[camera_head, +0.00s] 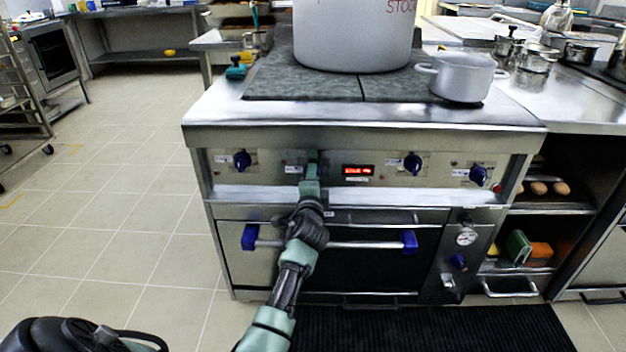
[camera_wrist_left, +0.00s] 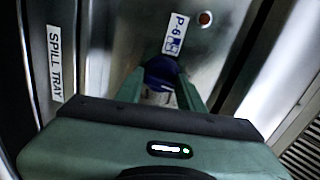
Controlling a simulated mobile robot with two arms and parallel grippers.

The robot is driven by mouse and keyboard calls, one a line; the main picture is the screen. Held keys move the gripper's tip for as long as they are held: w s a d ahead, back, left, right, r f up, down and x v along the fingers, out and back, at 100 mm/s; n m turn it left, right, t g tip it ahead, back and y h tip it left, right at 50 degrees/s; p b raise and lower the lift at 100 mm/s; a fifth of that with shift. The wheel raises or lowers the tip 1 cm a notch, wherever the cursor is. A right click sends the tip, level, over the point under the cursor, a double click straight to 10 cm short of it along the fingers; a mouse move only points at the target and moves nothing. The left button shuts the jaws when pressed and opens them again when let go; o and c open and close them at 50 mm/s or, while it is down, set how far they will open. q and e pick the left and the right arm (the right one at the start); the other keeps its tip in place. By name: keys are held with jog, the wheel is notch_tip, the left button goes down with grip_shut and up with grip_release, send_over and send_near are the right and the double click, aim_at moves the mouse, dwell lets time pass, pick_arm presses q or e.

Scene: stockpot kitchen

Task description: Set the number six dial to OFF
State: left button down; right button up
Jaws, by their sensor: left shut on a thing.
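The number six dial (camera_wrist_left: 160,72) is a blue knob beside a white "P-6" label (camera_wrist_left: 176,34) in the left wrist view. My left gripper (camera_wrist_left: 161,90) has one green finger on each side of the knob and is shut on it. In the head view my left gripper (camera_head: 312,172) is at the stove's front panel (camera_head: 330,155), between a blue dial at the left and the red display. It hides the held dial there. The dial's pointer and its OFF mark cannot be read. My right gripper is not in view.
Other blue dials (camera_head: 242,159) (camera_head: 412,163) (camera_head: 478,175) stick out of the panel, with a red display (camera_head: 358,170) between. An oven handle (camera_head: 350,245) juts out below. A stockpot (camera_head: 352,40) and a smaller pot (camera_head: 462,80) stand on top.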

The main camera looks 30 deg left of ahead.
pick_arm(q)
jog(key=shift+n, duration=0.6)
jog(key=c, duration=0.9)
grip_release()
jog(key=shift+s, duration=0.15)
